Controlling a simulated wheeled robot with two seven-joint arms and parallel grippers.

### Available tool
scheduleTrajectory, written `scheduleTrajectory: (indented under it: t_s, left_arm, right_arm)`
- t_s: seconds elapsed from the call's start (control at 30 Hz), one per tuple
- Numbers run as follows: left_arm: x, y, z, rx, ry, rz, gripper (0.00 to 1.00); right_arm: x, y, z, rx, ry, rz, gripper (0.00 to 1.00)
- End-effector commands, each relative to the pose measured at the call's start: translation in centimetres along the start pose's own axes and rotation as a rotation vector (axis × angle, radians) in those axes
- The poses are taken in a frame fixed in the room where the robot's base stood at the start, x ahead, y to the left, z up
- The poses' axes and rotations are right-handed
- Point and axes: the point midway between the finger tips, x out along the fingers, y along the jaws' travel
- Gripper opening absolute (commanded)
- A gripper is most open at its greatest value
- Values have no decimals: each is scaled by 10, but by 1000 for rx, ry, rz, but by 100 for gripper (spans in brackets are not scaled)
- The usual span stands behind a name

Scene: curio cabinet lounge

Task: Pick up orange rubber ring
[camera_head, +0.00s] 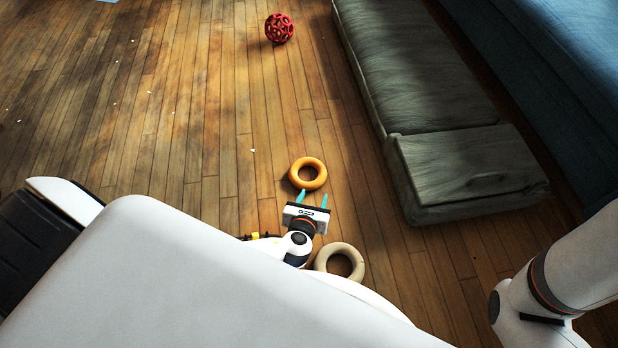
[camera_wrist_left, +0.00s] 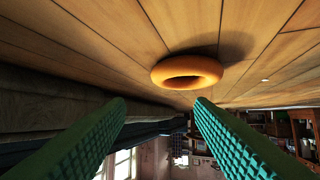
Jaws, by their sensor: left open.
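An orange ring (camera_head: 308,162) lies flat on the wooden floor near the middle of the head view. My left gripper (camera_head: 312,199) is open, and its two teal fingertips point at the ring from just in front of it, with nothing between them. In the left wrist view, which looks upside down, the ring (camera_wrist_left: 187,60) is beyond the fingertips and a little above the space between the green fingers (camera_wrist_left: 160,103). The ring looks apart from the fingers. My right arm shows at the lower right of the head view, but its gripper is out of view.
A cream ring (camera_head: 354,254) lies on the floor beside my left wrist. A low grey-green padded bench (camera_head: 460,160) stands to the right, with a blue piece of furniture (camera_head: 545,75) behind it. A red lattice ball (camera_head: 279,19) sits far back. The floor (camera_head: 190,120) to the left is mostly clear.

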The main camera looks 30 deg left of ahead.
Motion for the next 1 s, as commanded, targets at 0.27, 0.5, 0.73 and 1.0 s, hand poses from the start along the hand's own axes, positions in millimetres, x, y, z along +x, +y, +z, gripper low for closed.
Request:
scheduleTrajectory:
  t_s: [0.27,0.5,0.73,1.0]
  left_arm:
    - [40,0,4,11,11,-1,49]
    - [66,0,2,10,8,0,49]
    - [79,1,3,9,8,0,49]
    - [110,2,5,8,9,-1,49]
  right_arm:
    - [-31,7,17,0,-17,1,0]
    - [-48,10,22,0,-15,1,0]
    - [-62,13,27,0,-15,1,0]
    - [-94,20,38,0,-15,1,0]
